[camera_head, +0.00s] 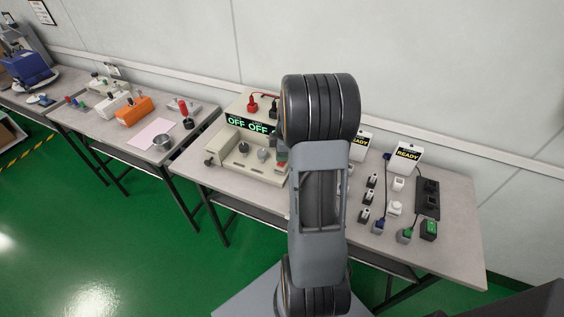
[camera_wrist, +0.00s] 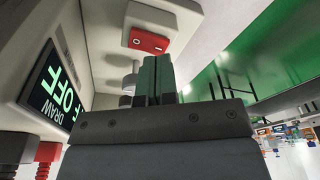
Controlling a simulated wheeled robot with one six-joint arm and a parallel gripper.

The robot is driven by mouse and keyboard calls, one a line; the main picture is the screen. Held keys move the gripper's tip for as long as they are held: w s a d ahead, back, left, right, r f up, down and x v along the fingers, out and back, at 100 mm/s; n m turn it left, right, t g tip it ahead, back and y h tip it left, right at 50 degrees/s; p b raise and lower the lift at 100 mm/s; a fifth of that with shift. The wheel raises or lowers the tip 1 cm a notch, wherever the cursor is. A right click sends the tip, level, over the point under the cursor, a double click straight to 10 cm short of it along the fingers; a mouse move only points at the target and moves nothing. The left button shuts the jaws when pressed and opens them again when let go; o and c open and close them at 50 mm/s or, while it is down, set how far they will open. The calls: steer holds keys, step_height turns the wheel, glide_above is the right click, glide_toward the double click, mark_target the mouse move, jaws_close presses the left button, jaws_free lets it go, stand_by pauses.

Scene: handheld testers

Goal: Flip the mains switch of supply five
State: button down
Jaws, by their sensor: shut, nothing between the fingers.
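In the wrist view a red rocker switch (camera_wrist: 148,41), marked with white symbols, sits in a pale housing on a beige supply (camera_wrist: 100,25). I cannot read a supply number. The supply's display (camera_wrist: 55,88) shows green OFF readings. My gripper (camera_wrist: 157,62) is shut and empty. Its dark green fingertips point at the switch from just below it in the picture; I cannot tell whether they touch. In the head view the beige supply (camera_head: 232,155) shows OFF on its display (camera_head: 248,125). My arm hides its right part and most of my gripper there.
Grey knobs (camera_wrist: 130,80) stand on the panel close beside my fingers. Red plugs (camera_head: 252,104) and cables sit on the supply's top. Right of my arm are READY signs (camera_head: 406,157), small switches and a black power strip (camera_head: 427,198). Another table (camera_head: 110,135) stands left, with orange equipment.

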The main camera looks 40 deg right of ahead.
mark_target(282, 164)
steer(key=shift+f+b, duration=0.75)
steer(key=shift+f, duration=0.25)
steer(key=shift+r, duration=0.1)
stand_by(0.3)
steer(key=shift+r+p, duration=2.35)
steer(key=shift+r, duration=1.15)
